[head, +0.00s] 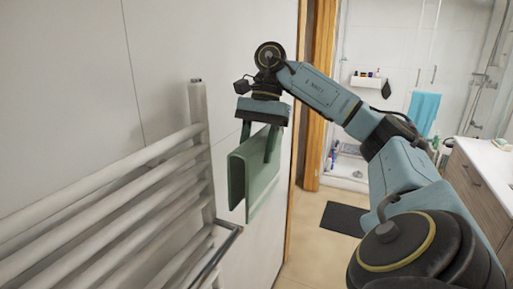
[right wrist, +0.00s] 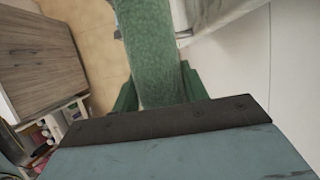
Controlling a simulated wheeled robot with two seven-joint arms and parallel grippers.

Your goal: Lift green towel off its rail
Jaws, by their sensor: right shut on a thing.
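The green towel (head: 262,177) hangs folded from my right gripper (head: 257,148), which is shut on its upper part. The towel hangs in the air to the right of the white rail rack (head: 201,150), and looks apart from its bars. A metal bar (head: 222,252) sticks out low at the rack's right end, below the towel. In the right wrist view the towel (right wrist: 152,45) runs up and away between the green fingers of the right gripper (right wrist: 160,90). My left gripper is not in view.
A white wall stands behind the rack and towel. A wooden door frame (head: 310,95) is just right of the gripper. Beyond are a dark floor mat (head: 343,219), a hanging blue towel (head: 423,113) and a wooden cabinet (head: 474,182) at right.

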